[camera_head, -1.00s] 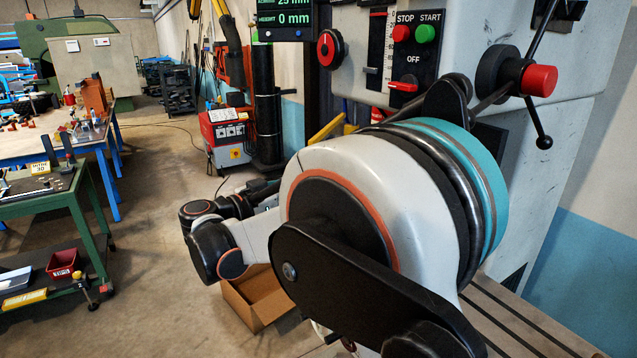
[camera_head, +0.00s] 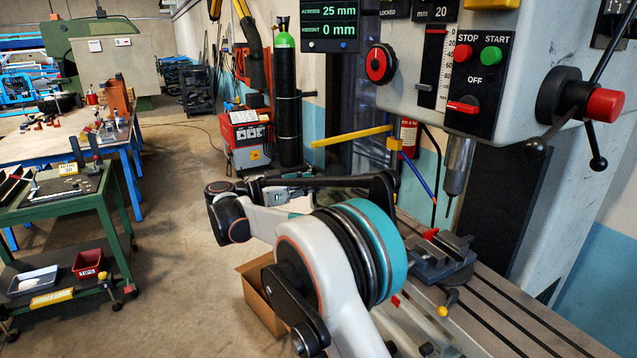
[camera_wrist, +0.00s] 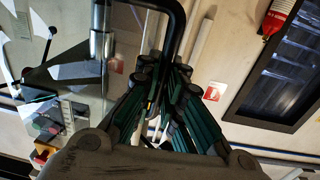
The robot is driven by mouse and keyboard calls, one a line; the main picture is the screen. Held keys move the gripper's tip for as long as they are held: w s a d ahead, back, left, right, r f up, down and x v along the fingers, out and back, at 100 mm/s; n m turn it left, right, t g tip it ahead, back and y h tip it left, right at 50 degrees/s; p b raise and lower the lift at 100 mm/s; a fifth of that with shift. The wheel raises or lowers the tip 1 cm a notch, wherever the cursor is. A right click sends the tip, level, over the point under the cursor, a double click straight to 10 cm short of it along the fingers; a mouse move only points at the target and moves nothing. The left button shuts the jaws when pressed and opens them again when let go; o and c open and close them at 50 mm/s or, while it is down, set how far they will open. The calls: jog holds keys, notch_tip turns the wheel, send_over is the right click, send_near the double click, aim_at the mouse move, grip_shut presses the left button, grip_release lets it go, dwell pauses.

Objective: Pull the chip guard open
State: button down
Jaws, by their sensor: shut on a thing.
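The chip guard shows in the wrist view as a clear panel (camera_wrist: 75,45) at the left, with parts of the drilling machine seen through it. Its black bent handle (camera_wrist: 179,22) comes down from the top middle. My gripper (camera_wrist: 160,75) is shut on this handle; its dark green and black fingers stand on both sides of it. The exact contact is partly hidden between the fingers. In the head view I cannot make out the guard panel clearly, and my fingers are not clearly visible. My arm reaches across the middle, in front of the machine.
The drill spindle (camera_head: 457,165) hangs above a vise (camera_head: 440,256) on the slotted machine table (camera_head: 500,308). The feed lever (camera_head: 575,98) juts out at the right. A cardboard box (camera_head: 262,300) stands on the floor. A green cart (camera_head: 75,205) is at the left, with open floor between.

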jog(key=shift+w+a, duration=0.2)
jog(key=shift+a, duration=0.1)
jog(key=c, duration=2)
grip_release()
jog(key=shift+a, duration=0.1)
jog(key=v, duration=1.2)
jog(key=shift+w, duration=0.1)
